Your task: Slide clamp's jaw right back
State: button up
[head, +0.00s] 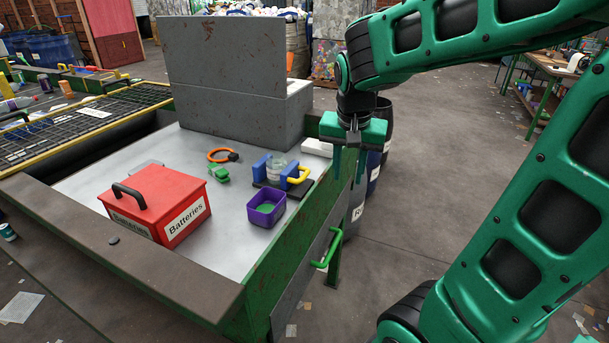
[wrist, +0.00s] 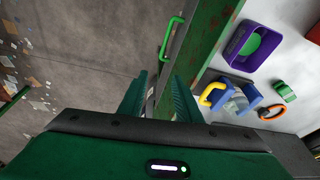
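The clamp (head: 284,176) stands on the grey sorting table, with blue jaws, a yellow handle (head: 299,174) and a dark base. A clear glass jar (head: 277,172) sits between the blue jaws; I cannot tell whether both jaws touch it. In the wrist view the yellow handle (wrist: 213,95) and the jar (wrist: 236,103) show to the right of my fingers. My gripper (head: 349,178) is open and empty, pointing down, to the right of the clamp and beyond the table's green edge. It also shows in the wrist view (wrist: 158,85), with a gap between the fingers.
A purple bin (head: 263,208) stands in front of the clamp, and a red Batteries box (head: 165,205) farther left. A green piece (head: 218,174) and an orange ring (head: 221,156) lie left of the clamp. A grey panel (head: 228,70) rises behind. A green handle (head: 328,250) projects from the table's side.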

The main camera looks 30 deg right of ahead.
jog(key=m+t, duration=0.1)
jog(key=t, duration=0.1)
send_near(303, 176)
jog(key=a+v, duration=0.1)
jog(key=v, duration=0.2)
jog(key=shift+m, duration=0.3)
jog(key=x, duration=1.1)
jog(key=shift+d+r, duration=0.1)
jog(key=shift+d, duration=0.25)
grip_shut()
